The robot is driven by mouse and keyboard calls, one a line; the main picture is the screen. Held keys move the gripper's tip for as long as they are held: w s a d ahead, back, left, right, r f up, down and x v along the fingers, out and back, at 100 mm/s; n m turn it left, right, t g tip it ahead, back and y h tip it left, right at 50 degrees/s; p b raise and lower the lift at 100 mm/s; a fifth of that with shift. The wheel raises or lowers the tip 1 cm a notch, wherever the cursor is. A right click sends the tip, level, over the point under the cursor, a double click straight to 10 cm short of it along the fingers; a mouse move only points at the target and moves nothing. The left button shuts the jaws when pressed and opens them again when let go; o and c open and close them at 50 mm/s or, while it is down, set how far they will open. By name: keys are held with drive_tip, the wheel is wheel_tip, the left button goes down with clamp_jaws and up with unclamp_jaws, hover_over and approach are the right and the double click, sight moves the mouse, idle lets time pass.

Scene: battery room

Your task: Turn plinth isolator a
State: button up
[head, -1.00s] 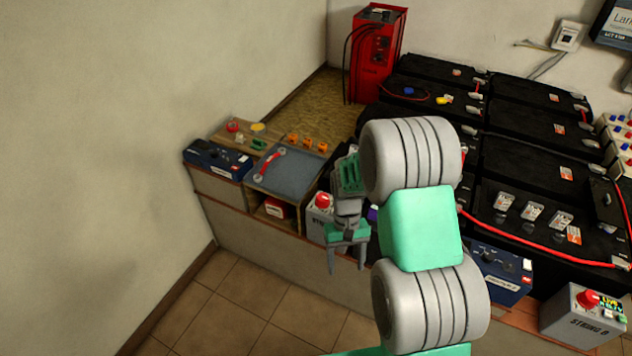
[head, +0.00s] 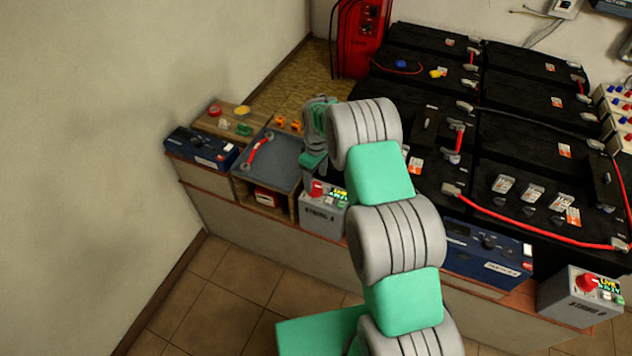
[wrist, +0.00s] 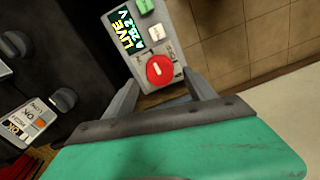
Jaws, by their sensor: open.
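Plinth isolator a is a grey box marked STRING A (head: 322,213) on the front edge of the plinth. Its red knob (head: 317,189) is on top, beside a lit display. In the wrist view the red knob (wrist: 160,69) has a pale bar across it. The box also carries a LIVE voltage display (wrist: 124,32), a green button (wrist: 145,6) and a white button (wrist: 156,31). My gripper (wrist: 161,82) is open and empty, with its fingers on either side of the knob in the picture. I cannot tell whether they touch it. In the head view my gripper (head: 313,168) is above the box, its fingertips unclear.
A similar grey STRING B box (head: 580,297) stands at the far right. A blue unit (head: 488,250) sits between them, and another blue unit (head: 202,149) is at the left. A grey tray (head: 278,172) with a red handle is left of isolator a. Black batteries (head: 520,165) with cables fill the right.

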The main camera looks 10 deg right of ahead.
sight(315, 186)
wheel_tip(315, 186, down, 3)
drive_tip(key=shift+f, duration=0.15)
drive_tip(key=shift+c, duration=0.2)
drive_tip(key=shift+s, duration=0.1)
drive_tip(key=c, duration=1.3)
